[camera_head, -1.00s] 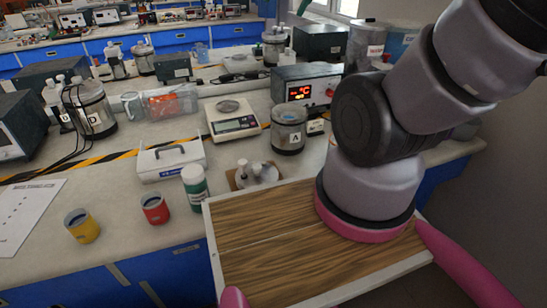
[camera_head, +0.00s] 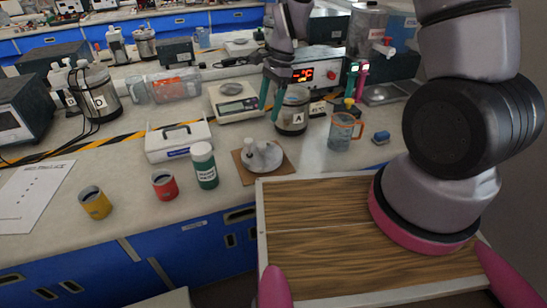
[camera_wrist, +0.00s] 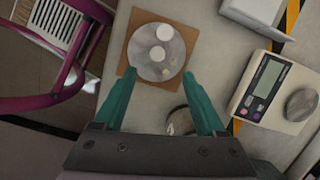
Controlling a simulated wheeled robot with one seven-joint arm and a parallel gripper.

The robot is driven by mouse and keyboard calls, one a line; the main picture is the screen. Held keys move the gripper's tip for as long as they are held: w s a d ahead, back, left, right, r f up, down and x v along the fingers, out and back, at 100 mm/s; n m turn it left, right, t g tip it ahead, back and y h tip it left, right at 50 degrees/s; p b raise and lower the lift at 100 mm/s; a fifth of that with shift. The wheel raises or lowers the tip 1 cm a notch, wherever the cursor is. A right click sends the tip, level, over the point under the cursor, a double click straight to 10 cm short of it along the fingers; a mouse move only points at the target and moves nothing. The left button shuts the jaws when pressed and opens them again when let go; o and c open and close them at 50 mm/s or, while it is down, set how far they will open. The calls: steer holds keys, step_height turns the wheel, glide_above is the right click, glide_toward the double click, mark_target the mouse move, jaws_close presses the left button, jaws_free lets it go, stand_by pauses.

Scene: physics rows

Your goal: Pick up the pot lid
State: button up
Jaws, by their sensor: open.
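A grey round disc with pale round knobs or small pieces on top, which looks like the pot lid (camera_head: 272,160), lies on a square brown board (camera_head: 246,176) on the bench. In the wrist view the lid (camera_wrist: 146,67) shows just beyond my fingertips, with the board (camera_wrist: 131,41) around it. My gripper (camera_head: 269,112) has teal fingers pointing down, in front of the jar marked A (camera_head: 291,123). It is open and empty, and apart from the lid; in the wrist view its fingertips (camera_wrist: 159,74) are spread to either side below the lid.
A green-labelled bottle (camera_head: 204,168) and a white box with a handle (camera_head: 178,142) stand left of the board. A scale (camera_head: 235,104) is behind it.

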glide_above(262, 144)
steer(key=d, duration=0.1)
steer(key=f, duration=0.6)
steer(key=shift+d, duration=0.2)
steer(key=shift+w+x, duration=0.15)
steer(key=shift+x, duration=1.4)
steer(key=shift+w+x, duration=0.15)
steer(key=shift+x, duration=1.45)
steer(key=shift+d, duration=0.15)
jaws_close()
